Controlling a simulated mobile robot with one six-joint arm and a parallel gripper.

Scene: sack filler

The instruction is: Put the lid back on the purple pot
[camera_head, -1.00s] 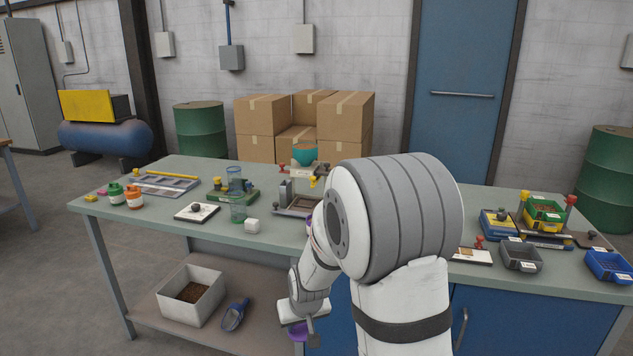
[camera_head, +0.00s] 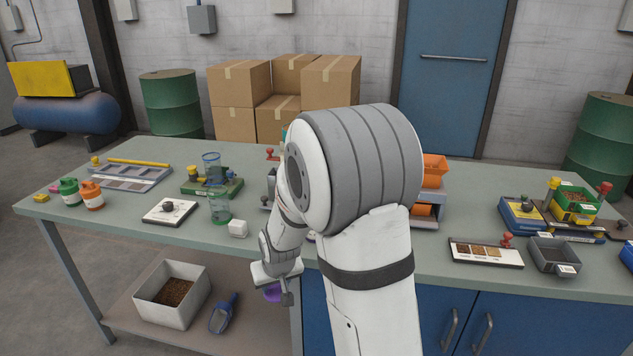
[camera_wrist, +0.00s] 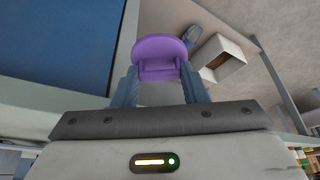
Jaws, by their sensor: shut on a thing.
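A purple lid (camera_wrist: 160,52) is held between the fingers of my gripper (camera_wrist: 158,88) in the wrist view. In the head view a bit of the purple lid (camera_head: 273,293) shows below my gripper (camera_head: 284,280), in front of the bench's front edge and lower than its top. The gripper is shut on the lid. I cannot make out the purple pot in the head view; my arm covers the middle of the bench, and only a small purple trace shows beside it.
The green bench top (camera_head: 130,220) bears a white block (camera_head: 238,228), a clear beaker (camera_head: 220,207) and a white board (camera_head: 170,211). Orange bins (camera_head: 433,170) stand right of my arm. A white box (camera_head: 150,295) and blue scoop (camera_head: 223,314) lie on the lower shelf.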

